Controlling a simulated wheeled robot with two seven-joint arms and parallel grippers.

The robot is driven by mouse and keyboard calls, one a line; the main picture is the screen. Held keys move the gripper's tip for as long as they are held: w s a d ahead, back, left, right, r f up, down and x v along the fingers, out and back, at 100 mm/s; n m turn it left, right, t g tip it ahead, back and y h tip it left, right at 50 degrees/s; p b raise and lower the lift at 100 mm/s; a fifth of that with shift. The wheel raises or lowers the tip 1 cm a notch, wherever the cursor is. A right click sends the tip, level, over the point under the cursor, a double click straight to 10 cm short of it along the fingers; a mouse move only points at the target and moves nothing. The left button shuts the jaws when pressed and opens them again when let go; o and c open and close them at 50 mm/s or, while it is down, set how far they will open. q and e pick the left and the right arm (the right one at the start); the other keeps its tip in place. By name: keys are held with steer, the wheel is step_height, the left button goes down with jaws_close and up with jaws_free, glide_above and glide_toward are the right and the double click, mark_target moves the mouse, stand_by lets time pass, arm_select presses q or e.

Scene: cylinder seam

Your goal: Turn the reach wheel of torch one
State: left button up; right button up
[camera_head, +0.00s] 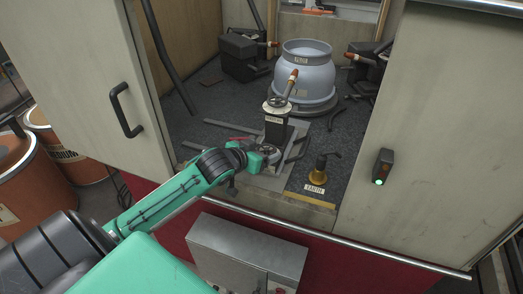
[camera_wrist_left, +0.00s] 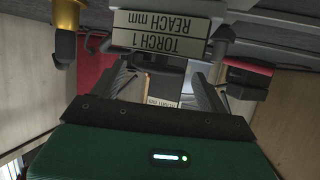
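Torch one's stand (camera_head: 277,128) is a dark upright block with a dial on top and an orange-handled torch (camera_head: 291,84). A round wheel (camera_head: 268,149) shows low at its front, partly behind my left gripper (camera_head: 257,157). In the left wrist view, which is upside down, a plate reading "TORCH 1 REACH mm" (camera_wrist_left: 160,33) lies just beyond the fingertips. The left gripper's fingers (camera_wrist_left: 165,78) are apart, with a small "HEIGHT mm" label (camera_wrist_left: 163,102) seen between them farther back. Whether they touch the wheel cannot be told. My right gripper is out of view.
A grey-blue cylinder (camera_head: 304,72) stands behind the stand. A brass earth clamp (camera_head: 318,170) is to its right. Cabinet doors flank the opening, the left one with a black handle (camera_head: 125,110). A rail (camera_head: 300,229) and grey box (camera_head: 247,245) are in front.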

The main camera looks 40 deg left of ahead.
arm_select(q)
steer(key=d+b+v, duration=0.1)
steer(key=v, duration=1.2)
steer(key=shift+s+a, duration=0.45)
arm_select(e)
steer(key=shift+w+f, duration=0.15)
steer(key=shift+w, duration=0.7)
arm_select(q)
steer(key=shift+r, duration=0.1)
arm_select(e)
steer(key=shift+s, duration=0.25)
